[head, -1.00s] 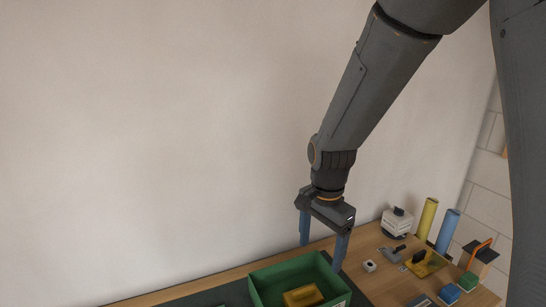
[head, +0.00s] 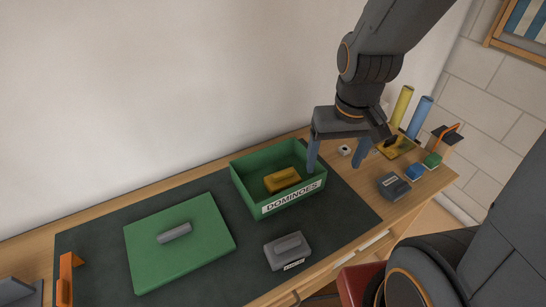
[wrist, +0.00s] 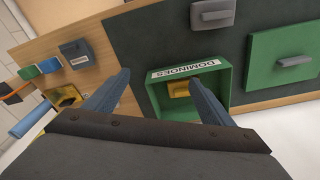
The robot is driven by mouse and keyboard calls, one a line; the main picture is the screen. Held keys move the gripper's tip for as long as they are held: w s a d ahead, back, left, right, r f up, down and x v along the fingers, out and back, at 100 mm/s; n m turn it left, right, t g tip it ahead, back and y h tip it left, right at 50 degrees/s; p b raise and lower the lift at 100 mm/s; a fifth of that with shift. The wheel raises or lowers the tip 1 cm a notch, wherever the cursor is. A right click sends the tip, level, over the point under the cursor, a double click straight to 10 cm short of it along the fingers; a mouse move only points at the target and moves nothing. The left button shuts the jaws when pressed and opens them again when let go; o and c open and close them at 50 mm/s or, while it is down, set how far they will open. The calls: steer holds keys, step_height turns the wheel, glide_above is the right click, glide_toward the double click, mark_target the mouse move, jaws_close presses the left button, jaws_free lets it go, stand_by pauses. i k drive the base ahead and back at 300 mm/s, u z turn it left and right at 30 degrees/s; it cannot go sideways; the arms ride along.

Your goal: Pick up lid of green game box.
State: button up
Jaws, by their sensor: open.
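The green lid (head: 180,240) lies flat on the dark mat, left of the box, with a grey bar handle (head: 174,233) on top. It also shows at the right of the wrist view (wrist: 283,62). The green game box (head: 240,188), labelled DOMINOES, stands open-topped on the mat with a yellow block (head: 283,180) inside; the box shows in the wrist view too (wrist: 222,80). My gripper (head: 336,168) is open and empty, above the right edge of the box, well away from the lid. In the wrist view, one finger overlaps the box.
A grey handled block (head: 288,251) with a label sits on the mat's front edge. An orange upright piece (head: 66,278) stands at the left. Dark, blue (head: 415,171) and green blocks, a yellow tray and yellow and blue cylinders (head: 420,115) crowd the right end. A wall runs behind the desk.

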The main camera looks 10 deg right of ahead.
mark_target(164, 247)
steer(key=u, duration=1.6)
